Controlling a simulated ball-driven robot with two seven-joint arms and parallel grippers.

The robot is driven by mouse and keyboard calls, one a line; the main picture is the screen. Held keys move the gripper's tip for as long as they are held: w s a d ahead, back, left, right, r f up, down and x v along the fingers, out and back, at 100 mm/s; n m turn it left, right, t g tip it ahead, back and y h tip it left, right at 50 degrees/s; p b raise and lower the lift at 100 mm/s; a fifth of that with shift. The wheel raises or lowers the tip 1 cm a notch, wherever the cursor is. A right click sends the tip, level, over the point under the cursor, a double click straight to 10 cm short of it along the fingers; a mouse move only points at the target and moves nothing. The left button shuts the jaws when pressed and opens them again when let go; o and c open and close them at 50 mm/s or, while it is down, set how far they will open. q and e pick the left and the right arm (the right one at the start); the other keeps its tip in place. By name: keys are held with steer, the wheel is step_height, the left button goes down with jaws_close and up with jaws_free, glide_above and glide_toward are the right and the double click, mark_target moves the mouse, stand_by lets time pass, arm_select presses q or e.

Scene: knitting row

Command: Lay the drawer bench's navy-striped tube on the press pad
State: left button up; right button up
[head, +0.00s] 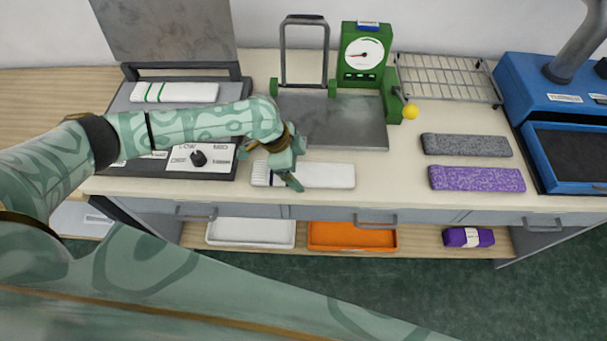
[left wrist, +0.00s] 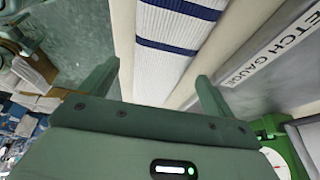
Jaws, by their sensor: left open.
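The navy-striped tube (head: 328,176) is a flat white knit piece lying near the front edge of the bench, in front of the stretch gauge. Its navy stripes are at its left end, partly behind my left gripper (head: 297,166). In the left wrist view the tube (left wrist: 172,60) lies between the two spread fingers (left wrist: 157,88), with its navy bands crossing it. My left gripper is open over the tube's left part and holds nothing. The press pad (head: 236,94) is at the left, under a raised plate. A green-striped white tube (head: 185,92) lies on it. My right gripper is not in view.
The gauge's grey plate (head: 345,128) and green dial (head: 365,52) stand behind the tube. Grey (head: 466,145) and purple (head: 477,179) knit pieces lie to the right, near a blue machine (head: 560,95). White (head: 250,232) and orange (head: 352,237) trays sit on the lower shelf.

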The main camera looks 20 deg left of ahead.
arm_select(q)
steer(key=shift+x, duration=1)
steer(key=shift+r, duration=0.1)
steer(key=c, duration=1.1)
steer(key=shift+o, duration=0.2)
